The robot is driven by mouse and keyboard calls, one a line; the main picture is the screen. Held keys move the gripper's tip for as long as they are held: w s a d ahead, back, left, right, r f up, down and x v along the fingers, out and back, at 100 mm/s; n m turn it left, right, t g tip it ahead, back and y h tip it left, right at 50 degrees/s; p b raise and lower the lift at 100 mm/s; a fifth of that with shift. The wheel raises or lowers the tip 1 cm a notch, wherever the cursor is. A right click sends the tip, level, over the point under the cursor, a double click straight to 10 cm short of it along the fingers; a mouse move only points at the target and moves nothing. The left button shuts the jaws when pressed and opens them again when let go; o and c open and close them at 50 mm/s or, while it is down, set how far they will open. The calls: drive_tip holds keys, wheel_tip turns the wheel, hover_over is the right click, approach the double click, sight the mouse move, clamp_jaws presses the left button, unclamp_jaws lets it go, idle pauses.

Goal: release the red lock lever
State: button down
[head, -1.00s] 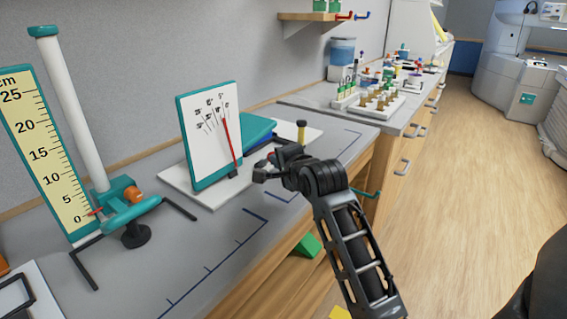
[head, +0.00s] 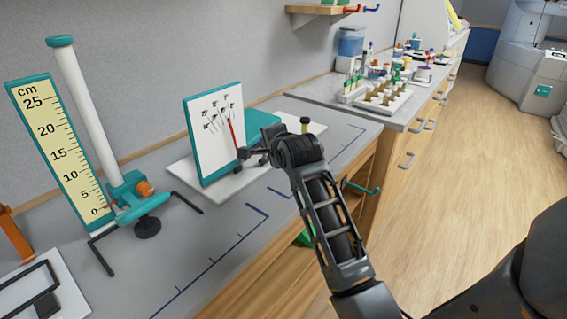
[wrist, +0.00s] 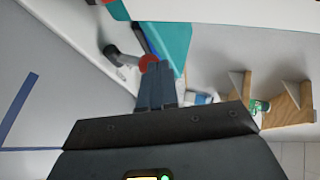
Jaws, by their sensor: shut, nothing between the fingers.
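The board device (head: 205,165) has a white scale face, a teal edge and a thin red pointer (head: 231,128), and stands on a white base plate (head: 207,195) on the bench. My gripper (head: 246,155) is at the right edge of this board, low over the base. In the wrist view my gripper's fingers (wrist: 158,72) are together and empty. A red round part (wrist: 149,61) shows just past the fingertips, beside a dark grey arm with a knob (wrist: 112,50). It may be the red lock lever; the fingers partly hide it, and contact cannot be told.
A height gauge (head: 125,190) with a cm scale stands at the left. A teal hook (head: 360,187) sticks out from the bench front.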

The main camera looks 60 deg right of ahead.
drive_tip(key=shift+r+p, duration=0.75)
drive_tip(key=shift+r, duration=0.1)
